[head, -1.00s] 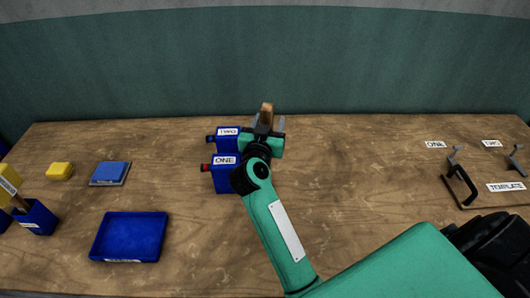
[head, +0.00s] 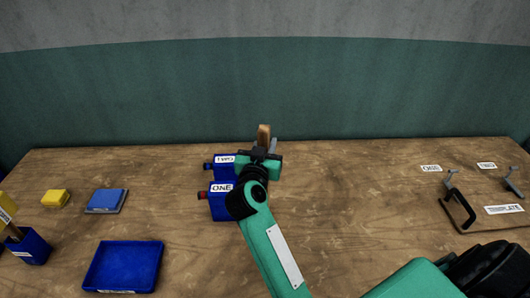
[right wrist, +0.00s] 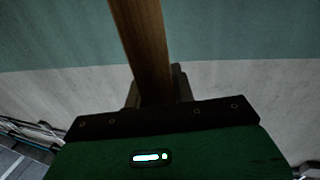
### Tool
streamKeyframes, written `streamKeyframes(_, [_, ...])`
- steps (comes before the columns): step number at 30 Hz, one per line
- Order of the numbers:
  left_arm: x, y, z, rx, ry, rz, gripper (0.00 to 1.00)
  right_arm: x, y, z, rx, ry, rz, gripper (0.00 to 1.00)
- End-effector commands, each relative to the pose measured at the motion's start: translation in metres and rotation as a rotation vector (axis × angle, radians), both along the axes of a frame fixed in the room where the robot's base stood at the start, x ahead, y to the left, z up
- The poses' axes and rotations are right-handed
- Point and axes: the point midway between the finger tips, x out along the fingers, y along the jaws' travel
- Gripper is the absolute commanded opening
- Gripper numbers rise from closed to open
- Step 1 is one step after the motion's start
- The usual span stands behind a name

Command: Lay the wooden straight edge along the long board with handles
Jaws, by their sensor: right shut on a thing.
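A narrow brown wooden piece, which looks like the straight edge (head: 264,134), stands upright in my right gripper (head: 265,148). The right gripper is shut on it. In the right wrist view the straight edge (right wrist: 144,45) rises from between the fingers (right wrist: 155,88) and runs out of the top of the picture. At the right of the table lies a flat board marked TEMPLATE (head: 485,218), with dark and grey bent pieces that look like handles or clamps; I cannot tell which. It is well apart from the gripper. My left gripper is not in view.
Two blue blocks, ONE (head: 222,208) and TWO (head: 224,165), stand close beside my right arm. A blue tray (head: 124,266), a blue pad (head: 106,201), a yellow block (head: 55,198) and a blue holder (head: 30,247) are at left. The table between arm and board is clear.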

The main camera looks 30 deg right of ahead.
Motion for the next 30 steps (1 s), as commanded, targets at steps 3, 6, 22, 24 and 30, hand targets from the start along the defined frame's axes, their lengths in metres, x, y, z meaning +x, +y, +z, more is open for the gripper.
streamKeyframes(3, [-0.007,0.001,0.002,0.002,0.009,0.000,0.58,0.000,0.000,0.028,0.001,-0.008,0.000,0.00])
streamKeyframes(6, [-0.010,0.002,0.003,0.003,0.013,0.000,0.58,0.001,0.000,0.055,0.000,-0.012,0.001,0.00])
streamKeyframes(22, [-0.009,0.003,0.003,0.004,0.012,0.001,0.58,0.000,0.000,0.164,0.000,-0.006,0.001,0.00])
streamKeyframes(24, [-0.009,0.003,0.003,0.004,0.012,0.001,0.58,0.000,0.000,0.171,0.000,-0.005,0.001,0.00])
streamKeyframes(30, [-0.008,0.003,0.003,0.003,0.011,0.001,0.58,0.000,0.000,0.179,0.001,-0.003,0.001,0.00])
